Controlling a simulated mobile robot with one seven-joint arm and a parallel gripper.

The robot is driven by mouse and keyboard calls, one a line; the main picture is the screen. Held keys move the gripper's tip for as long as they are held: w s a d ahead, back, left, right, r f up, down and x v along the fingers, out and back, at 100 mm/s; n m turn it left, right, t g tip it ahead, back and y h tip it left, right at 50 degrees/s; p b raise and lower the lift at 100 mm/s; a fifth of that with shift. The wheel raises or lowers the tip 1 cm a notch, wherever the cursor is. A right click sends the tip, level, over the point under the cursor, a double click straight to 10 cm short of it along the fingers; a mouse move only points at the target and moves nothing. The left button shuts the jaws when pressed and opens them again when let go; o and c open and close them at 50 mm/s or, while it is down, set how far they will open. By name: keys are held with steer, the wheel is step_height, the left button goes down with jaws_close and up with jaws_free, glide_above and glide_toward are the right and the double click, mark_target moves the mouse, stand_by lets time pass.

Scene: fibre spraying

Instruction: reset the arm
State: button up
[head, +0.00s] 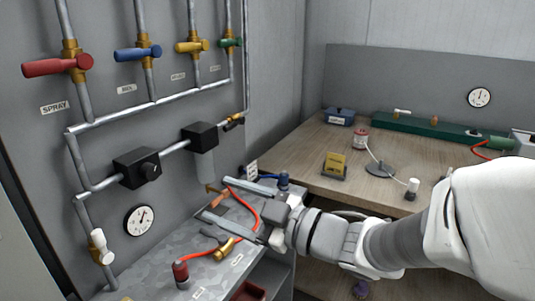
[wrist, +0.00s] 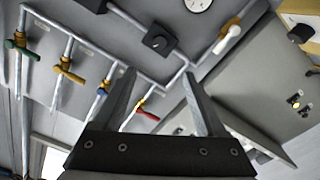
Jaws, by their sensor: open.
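My gripper (head: 224,203) is open, its two long grey fingers apart with nothing between them. In the head view it reaches in from the right, in front of the pipe panel and above the metal shelf. In the wrist view the open fingers (wrist: 168,98) point toward the panel's pipes. My white and grey arm covers part of the wooden table and the shelf's right side in the head view.
The grey panel carries red (head: 57,66), blue (head: 137,54), yellow (head: 191,46) and green (head: 230,42) valve handles, black boxes (head: 137,168) and a gauge (head: 139,220). A red hose and brass fittings (head: 224,249) lie near my fingers on the metal shelf (head: 150,277). The wooden table (head: 300,157) holds several items.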

steer(key=w+d+r+m+t+h+p, duration=0.3)
steer(key=d+m+h, duration=0.35)
steer(key=d, duration=0.25)
steer(key=w+d+r+m+t+h+p, duration=0.2)
steer(key=d+m+h, duration=0.3)
steer(key=d+h, duration=0.4)
steer(key=s+d+m+g+p, duration=0.2)
steer(key=s+m+g, duration=0.1)
steer(key=s, duration=0.5)
steer(key=s+d+f+m+g+p, duration=0.1)
steer(key=s+m+g, duration=0.3)
steer(key=s, duration=0.5)
steer(key=shift+d+f+g+p, duration=0.3)
steer(key=shift+d+p, duration=0.2)
steer(key=shift+p, duration=0.3)
steer(key=shift+a+h, duration=0.1)
steer(key=shift+h, duration=0.15)
